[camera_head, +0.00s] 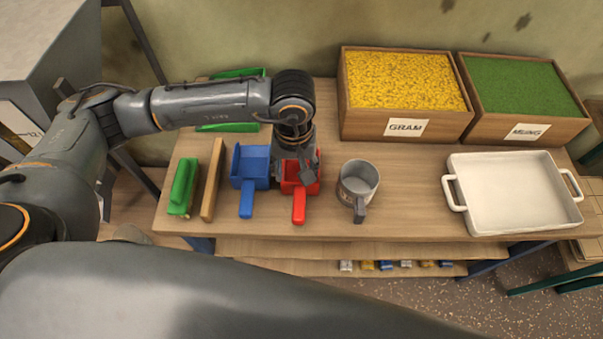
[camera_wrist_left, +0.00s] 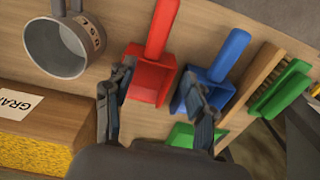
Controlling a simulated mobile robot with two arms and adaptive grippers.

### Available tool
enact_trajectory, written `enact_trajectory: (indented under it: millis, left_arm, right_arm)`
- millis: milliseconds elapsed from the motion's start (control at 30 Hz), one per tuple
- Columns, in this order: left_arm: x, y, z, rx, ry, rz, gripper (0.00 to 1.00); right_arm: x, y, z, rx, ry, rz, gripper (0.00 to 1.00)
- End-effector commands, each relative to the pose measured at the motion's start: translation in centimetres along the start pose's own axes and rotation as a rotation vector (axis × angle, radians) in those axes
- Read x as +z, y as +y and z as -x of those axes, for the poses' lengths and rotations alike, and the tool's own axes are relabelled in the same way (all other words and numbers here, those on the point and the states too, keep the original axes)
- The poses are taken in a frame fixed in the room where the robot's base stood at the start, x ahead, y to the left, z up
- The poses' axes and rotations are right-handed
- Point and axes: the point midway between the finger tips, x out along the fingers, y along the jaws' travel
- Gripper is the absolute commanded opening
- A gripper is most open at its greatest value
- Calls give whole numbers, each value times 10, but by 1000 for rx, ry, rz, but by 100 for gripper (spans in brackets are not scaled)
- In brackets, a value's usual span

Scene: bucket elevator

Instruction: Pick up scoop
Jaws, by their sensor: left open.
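A red scoop (camera_head: 299,205) lies on the wooden table with its handle toward the front edge. A blue scoop (camera_head: 248,168) lies just left of it. My left gripper (camera_head: 304,172) is above the red scoop's pan and hides part of it. In the left wrist view the gripper (camera_wrist_left: 157,92) is open, with one finger over the left side of the red scoop (camera_wrist_left: 152,75) and the other over the blue scoop (camera_wrist_left: 208,85). The red scoop's pan shows between the fingers, which hold nothing. My right gripper is not in view.
A metal mug (camera_head: 357,186) stands right of the red scoop. A green brush (camera_head: 183,187) lies at left. A gram box (camera_head: 405,90), a mung box (camera_head: 521,92) and a white tray (camera_head: 512,192) take up the right side. Bare table lies between mug and tray.

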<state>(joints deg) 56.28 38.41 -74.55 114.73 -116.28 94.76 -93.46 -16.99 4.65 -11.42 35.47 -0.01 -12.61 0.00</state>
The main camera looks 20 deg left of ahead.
Motion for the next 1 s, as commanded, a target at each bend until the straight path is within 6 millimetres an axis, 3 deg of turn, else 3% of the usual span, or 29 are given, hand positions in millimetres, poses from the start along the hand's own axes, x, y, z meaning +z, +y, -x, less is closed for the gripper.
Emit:
enact_trajectory:
  millis: [100, 167, 367, 567, 733, 1000]
  left_arm:
    - [1, 0, -21, -2, -3, 1, 55]
    - [1, 0, -30, -1, -2, 1, 55]
    - [1, 1, -45, 1, -1, -1, 55]
    - [6, 8, -68, -1, -5, 0, 55]
    - [6, 8, -91, 1, -2, 0, 55]
    - [5, 8, -96, 2, 0, -1, 55]
  right_arm:
    - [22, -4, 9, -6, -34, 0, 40]
    - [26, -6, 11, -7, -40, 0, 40]
    - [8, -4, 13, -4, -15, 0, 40]
    - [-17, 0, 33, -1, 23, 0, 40]
    - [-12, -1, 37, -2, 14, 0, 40]
    - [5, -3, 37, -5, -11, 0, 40]
